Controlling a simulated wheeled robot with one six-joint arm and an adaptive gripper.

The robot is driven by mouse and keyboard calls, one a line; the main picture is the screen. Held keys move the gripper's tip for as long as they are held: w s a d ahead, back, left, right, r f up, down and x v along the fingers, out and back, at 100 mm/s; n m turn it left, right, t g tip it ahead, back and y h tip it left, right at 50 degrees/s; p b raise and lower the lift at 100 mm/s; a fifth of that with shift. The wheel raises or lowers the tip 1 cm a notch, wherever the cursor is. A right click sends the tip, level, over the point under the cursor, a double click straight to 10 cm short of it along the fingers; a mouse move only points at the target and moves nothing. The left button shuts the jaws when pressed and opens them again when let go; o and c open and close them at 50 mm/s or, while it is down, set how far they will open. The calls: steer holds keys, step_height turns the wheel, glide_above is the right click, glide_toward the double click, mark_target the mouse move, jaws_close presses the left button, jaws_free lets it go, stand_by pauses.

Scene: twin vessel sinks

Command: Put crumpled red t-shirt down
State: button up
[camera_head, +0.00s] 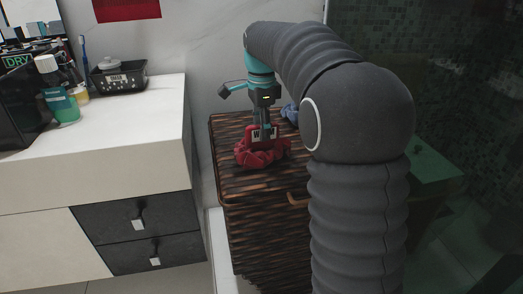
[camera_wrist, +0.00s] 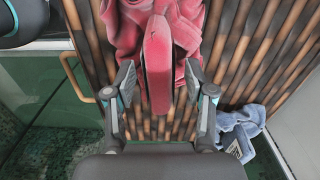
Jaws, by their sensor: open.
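The crumpled red t-shirt (camera_head: 262,155) lies on the brown woven lid of a hamper (camera_head: 245,185). My gripper (camera_head: 265,128) is right above it, pointing down. In the wrist view the t-shirt (camera_wrist: 130,28) is bunched at the top, and a red upright fold of it reaches down between my open fingers (camera_wrist: 159,80). There are gaps between the fold and both fingers. A small label with dark letters shows by the t-shirt in the head view. My fingertips partly hide the t-shirt there.
A blue cloth (camera_wrist: 238,128) lies on the hamper to the right in the wrist view. A white counter (camera_head: 110,120) with bottles and a black basket (camera_head: 118,78) stands left, above dark drawers (camera_head: 140,225). A green surface (camera_head: 435,168) is at right.

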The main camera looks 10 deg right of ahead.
steer(key=shift+f, duration=1.25)
steer(key=shift+f, duration=0.25)
jaws_close()
